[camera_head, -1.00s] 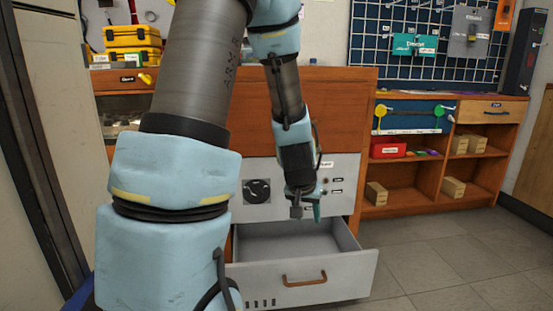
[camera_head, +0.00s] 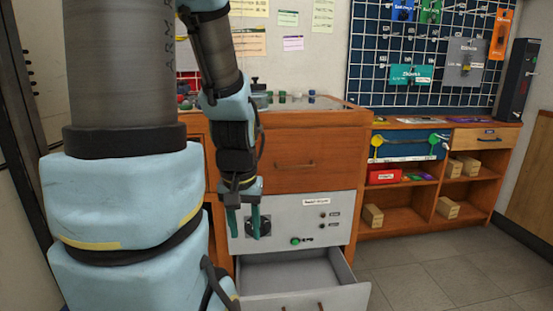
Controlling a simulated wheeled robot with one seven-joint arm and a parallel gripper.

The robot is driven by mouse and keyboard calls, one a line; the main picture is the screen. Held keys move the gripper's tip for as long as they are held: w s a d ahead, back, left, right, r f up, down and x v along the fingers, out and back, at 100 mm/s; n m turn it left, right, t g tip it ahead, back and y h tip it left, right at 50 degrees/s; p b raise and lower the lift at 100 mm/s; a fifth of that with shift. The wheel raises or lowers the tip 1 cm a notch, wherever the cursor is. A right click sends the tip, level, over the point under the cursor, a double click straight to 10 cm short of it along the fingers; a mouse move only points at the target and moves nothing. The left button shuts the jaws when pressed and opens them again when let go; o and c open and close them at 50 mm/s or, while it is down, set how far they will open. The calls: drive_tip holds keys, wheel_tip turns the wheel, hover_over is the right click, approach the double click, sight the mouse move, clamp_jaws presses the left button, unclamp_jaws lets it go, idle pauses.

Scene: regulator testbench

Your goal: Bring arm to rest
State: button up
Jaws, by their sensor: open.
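My gripper (camera_head: 243,222) points down in front of the grey control panel (camera_head: 312,228) of the wooden bench. Its two green fingers are apart, with nothing seen between them. It covers part of the round black fan or dial on the panel's left. My arm fills the left of the view, its large grey link upright and its forearm slanting down to the gripper. Below and to the right of the gripper, the grey drawer (camera_head: 302,298) stands pulled out and looks empty in the part that shows.
The wooden bench (camera_head: 335,150) has a closed upper drawer and small items on top. A wooden shelf unit (camera_head: 398,215) with blocks and a red box (camera_head: 383,176) stands at the right. A pegboard (camera_head: 375,75) hangs above it. The tiled floor (camera_head: 430,265) at front right is clear.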

wheel_tip(320, 180, up, 24)
drive_tip(key=p, duration=2.1)
drive_tip(key=shift+f, duration=0.25)
drive_tip(key=shift+a, duration=0.1)
